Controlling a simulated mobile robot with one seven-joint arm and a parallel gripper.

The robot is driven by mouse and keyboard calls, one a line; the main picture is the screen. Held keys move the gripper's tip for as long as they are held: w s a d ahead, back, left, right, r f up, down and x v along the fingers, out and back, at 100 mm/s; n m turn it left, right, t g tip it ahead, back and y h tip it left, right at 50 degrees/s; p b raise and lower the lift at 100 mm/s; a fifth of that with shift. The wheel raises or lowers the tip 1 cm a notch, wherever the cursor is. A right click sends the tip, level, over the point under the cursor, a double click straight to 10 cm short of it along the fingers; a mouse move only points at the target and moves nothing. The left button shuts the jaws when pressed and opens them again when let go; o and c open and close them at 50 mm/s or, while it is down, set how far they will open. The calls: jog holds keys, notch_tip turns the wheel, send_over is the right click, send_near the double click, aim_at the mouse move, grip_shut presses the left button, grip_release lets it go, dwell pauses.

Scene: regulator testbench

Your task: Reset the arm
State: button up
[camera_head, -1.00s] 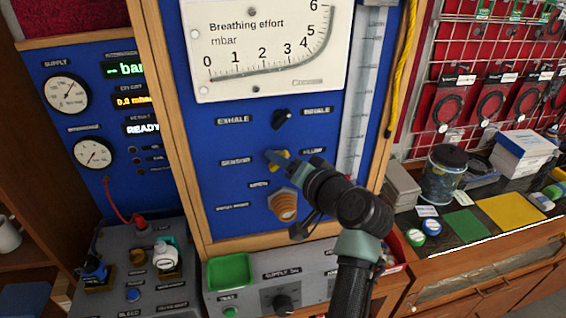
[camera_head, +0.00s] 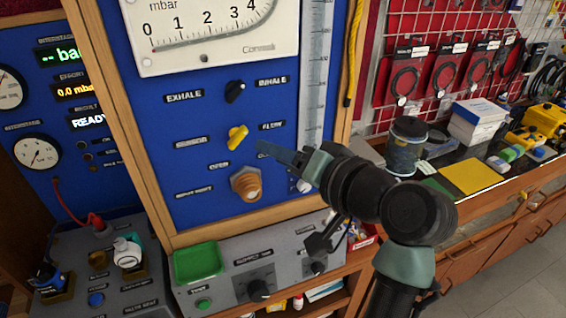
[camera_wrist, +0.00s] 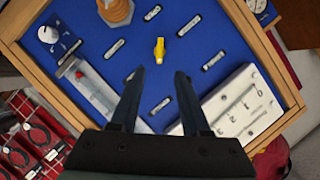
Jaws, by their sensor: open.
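My gripper (camera_head: 268,148) is at the front of the blue panel (camera_head: 175,150), to the right of the yellow knob (camera_head: 237,138) and apart from it. In the wrist view my gripper (camera_wrist: 158,78) shows two dark fingers spread apart with nothing between them. The yellow knob (camera_wrist: 159,50) lies beyond the fingertips there. My arm bends in from the lower right in the head view and hides part of the panel's lower right corner.
A black knob (camera_head: 235,92) sits above the yellow one and a ribbed brass-coloured fitting (camera_head: 246,184) below. A grey console with a green tray (camera_head: 197,262) stands under the panel. A counter at right holds a jar (camera_head: 407,146) and a yellow mat (camera_head: 468,176).

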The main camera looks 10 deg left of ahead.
jog(key=shift+s+d+r, duration=0.15)
jog(key=shift+s+d, duration=0.15)
jog(key=shift+d, duration=0.05)
jog(key=d+r+t+h, duration=0.25)
jog(key=r+t, duration=0.25)
jog(key=r, duration=0.3)
jog(key=d+r+t+h, duration=0.25)
jog(key=r+t, duration=0.25)
jog(key=r, duration=0.3)
jog(key=s+d+r+t+h, duration=0.4)
jog(key=s+r+t+h, duration=0.2)
jog(key=s+r, duration=0.8)
jog(key=shift+r+t+h, duration=0.3)
jog(key=shift+r+t, duration=0.2)
jog(key=shift+t, duration=0.5)
